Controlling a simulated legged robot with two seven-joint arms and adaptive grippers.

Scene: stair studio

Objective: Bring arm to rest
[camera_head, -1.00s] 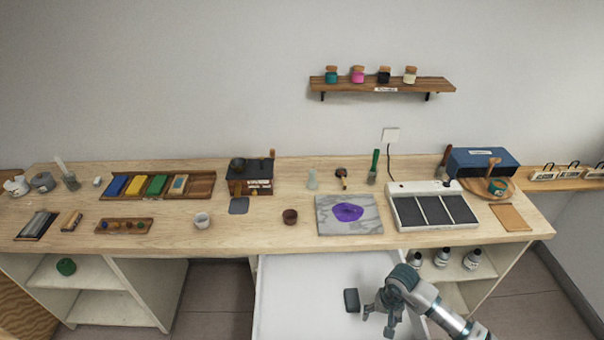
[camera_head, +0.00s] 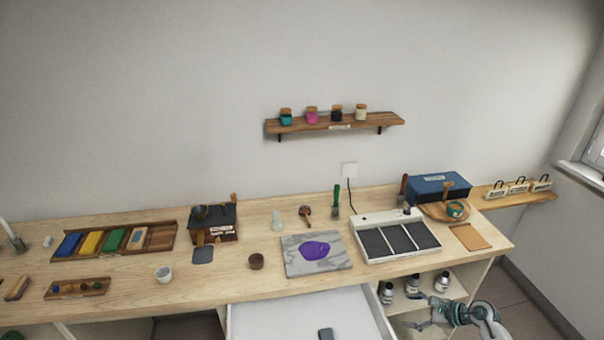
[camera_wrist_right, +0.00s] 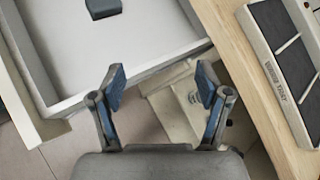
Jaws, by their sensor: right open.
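My right gripper (camera_head: 432,325) is low at the bottom right of the head view, in front of the shelf below the bench. In the right wrist view it (camera_wrist_right: 160,88) is open, with nothing between its fingers. It is apart from the open white drawer (camera_head: 270,318), which lies to its left and also shows in the wrist view (camera_wrist_right: 140,28). A small dark block (camera_head: 326,334) lies in the drawer; it shows at the top of the wrist view (camera_wrist_right: 103,7). My left gripper is not in view.
The wooden bench (camera_head: 130,280) carries a white tray with dark panels (camera_head: 400,240), a grey slab with a purple patch (camera_head: 315,252), a blue box (camera_head: 438,187) and coloured blocks (camera_head: 105,241). Several bottles (camera_head: 413,284) stand on the shelf beneath. Floor shows at the right.

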